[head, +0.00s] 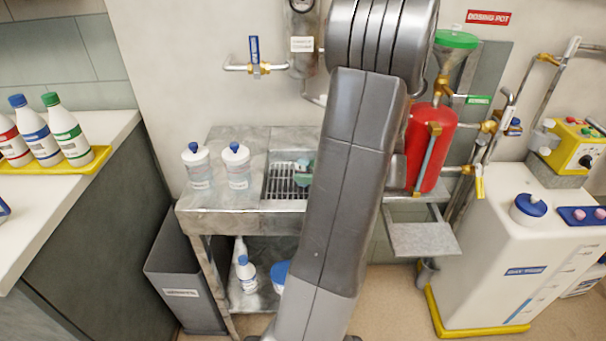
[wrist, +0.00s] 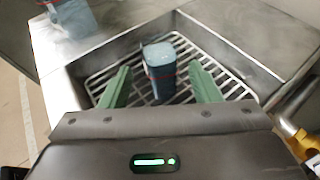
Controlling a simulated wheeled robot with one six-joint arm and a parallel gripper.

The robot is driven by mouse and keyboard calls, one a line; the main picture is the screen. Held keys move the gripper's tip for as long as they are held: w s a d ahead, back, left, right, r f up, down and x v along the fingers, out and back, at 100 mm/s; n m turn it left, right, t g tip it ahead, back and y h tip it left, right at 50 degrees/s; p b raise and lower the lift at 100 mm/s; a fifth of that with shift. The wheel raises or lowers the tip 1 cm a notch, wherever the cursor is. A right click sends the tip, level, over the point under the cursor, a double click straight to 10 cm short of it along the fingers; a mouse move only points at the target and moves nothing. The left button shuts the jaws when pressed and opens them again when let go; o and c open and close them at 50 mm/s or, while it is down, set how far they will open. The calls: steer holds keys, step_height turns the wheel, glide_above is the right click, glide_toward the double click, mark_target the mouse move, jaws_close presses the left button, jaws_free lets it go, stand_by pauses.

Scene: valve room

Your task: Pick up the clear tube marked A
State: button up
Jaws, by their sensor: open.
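My gripper (wrist: 160,84) is open, with its two green fingers apart over a wire rack (wrist: 214,88) in a metal sink. A small upright blue-grey container (wrist: 158,55), with a dark lower part and a thin red band, stands on the rack between and slightly beyond the fingers. It looks apart from both fingers. No letter A can be read on it, so I cannot tell whether it is the clear tube. In the head view my arm covers part of the sink, and a bit of green gripper (head: 305,171) shows at the rack (head: 284,182).
Metal sink walls (wrist: 240,47) surround the rack closely. Two white bottles with blue caps (head: 197,167) (head: 237,167) stand on the bench left of the sink. A red dosing pot (head: 431,150) and pipework stand to the right. A grey bin (head: 184,285) stands below left.

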mark_target(297, 169)
steer(key=x, duration=0.5)
steer(key=shift+w, duration=0.1)
steer(key=shift+c, duration=0.5)
steer(key=c, duration=1.1)
steer(key=shift+r, duration=0.1)
